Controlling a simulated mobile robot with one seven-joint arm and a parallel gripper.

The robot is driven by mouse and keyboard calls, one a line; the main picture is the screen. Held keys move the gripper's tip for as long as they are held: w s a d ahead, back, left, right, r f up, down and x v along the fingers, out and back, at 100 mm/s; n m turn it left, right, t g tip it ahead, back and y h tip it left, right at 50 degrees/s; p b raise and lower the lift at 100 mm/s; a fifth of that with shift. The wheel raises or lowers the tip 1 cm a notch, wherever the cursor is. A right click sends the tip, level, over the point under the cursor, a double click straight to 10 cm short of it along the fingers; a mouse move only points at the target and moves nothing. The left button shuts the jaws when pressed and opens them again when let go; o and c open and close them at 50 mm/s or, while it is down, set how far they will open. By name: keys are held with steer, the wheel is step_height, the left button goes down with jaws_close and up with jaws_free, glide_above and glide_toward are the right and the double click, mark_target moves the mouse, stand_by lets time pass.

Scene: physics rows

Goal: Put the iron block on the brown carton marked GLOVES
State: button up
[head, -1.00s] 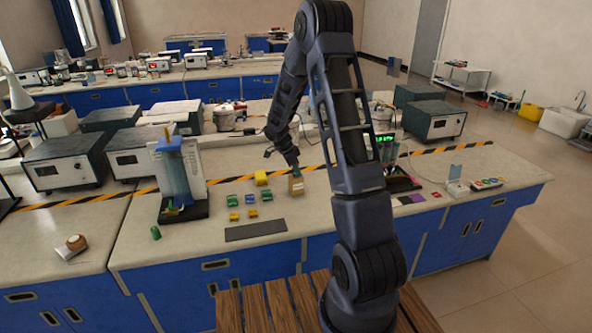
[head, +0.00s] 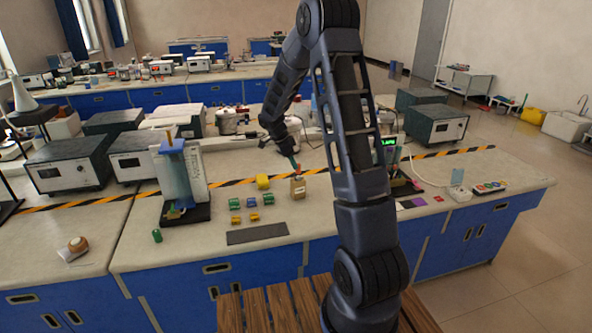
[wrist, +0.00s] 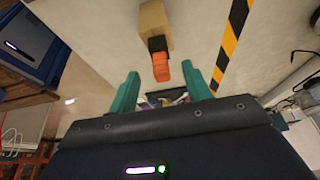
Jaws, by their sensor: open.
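The brown carton (head: 298,188) stands upright on the bench, with a pale label too small to read. In the wrist view the carton (wrist: 155,22) has a dark block (wrist: 158,43) against its near end, with an orange-red piece (wrist: 161,68) closest to me. I cannot tell whether these two are one object; the dark one looks like the iron block. My gripper (head: 294,162) is just above the carton. In the wrist view its teal fingers are apart, with the gripper (wrist: 161,72) opening towards the orange-red piece, which looks clear of both fingers.
Several small green and yellow blocks (head: 252,201) lie left of the carton, behind a dark grey mat (head: 257,233). A blue-topped stand (head: 178,185) is further left. A striped tape (head: 232,181) crosses the bench. Grey instrument boxes (head: 70,163) stand behind it.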

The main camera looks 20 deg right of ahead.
steer(key=s+d+r+n+t+y, duration=0.2)
steer(key=s+r+n, duration=0.6)
steer(key=s+r, duration=1.05)
steer(key=s+r+n+t+y, duration=0.2)
steer(key=s+n, duration=0.8)
steer(key=s, duration=1)
step_height(320, 180, up, 2)
steer(key=shift+r+t, duration=0.2)
steer(key=shift+t, duration=0.1)
